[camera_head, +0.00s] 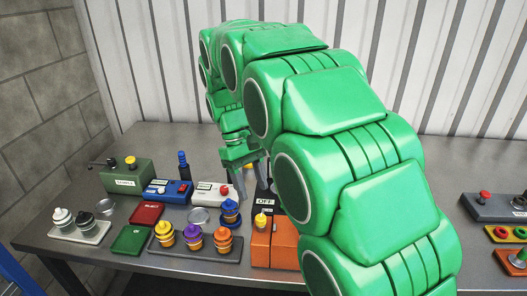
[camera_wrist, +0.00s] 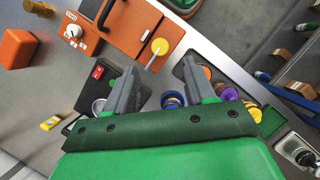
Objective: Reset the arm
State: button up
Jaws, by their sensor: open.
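My green arm arches over the grey metal table from the right in the head view. My gripper (camera_head: 251,182) hangs at its end with the grey fingers pointing down, above the table between the white box and the black OFF-labelled part. In the wrist view my gripper (camera_wrist: 158,68) shows two grey fingers spread apart, with nothing held between them. An orange unit with a yellow knob (camera_wrist: 159,46) lies beyond the fingertips there. In the head view the orange box (camera_head: 285,247) stands just right of the gripper, partly hidden by my arm.
A dark tray (camera_head: 193,253) with several colored stacked pieces stands in front. A green box (camera_head: 127,177), a blue box (camera_head: 167,192), a white box (camera_head: 211,194) and a light tray (camera_head: 79,232) are at left. A grey box (camera_head: 492,209) stands far right.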

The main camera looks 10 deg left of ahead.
jog(key=s+d+r+m+y, duration=0.15)
jog(key=s+d, duration=0.35)
jog(key=d, duration=0.5)
jog(key=s+d+f+m, duration=0.1)
jog(key=s+d, duration=0.3)
jog(key=s, duration=0.4)
jog(key=s+d+f+m+t+y, duration=0.1)
jog(key=s+d+m, duration=0.3)
jog(key=s, duration=0.4)
jog(key=s+d+f+m, duration=0.2)
jog(key=s+d, duration=0.3)
jog(key=s, duration=0.3)
jog(key=shift+d+f+y, duration=0.3)
jog(key=shift+f+y, duration=0.05)
jog(key=shift+f, duration=0.3)
jog(key=shift+o, duration=0.2)
jog(key=shift+m, duration=0.25)
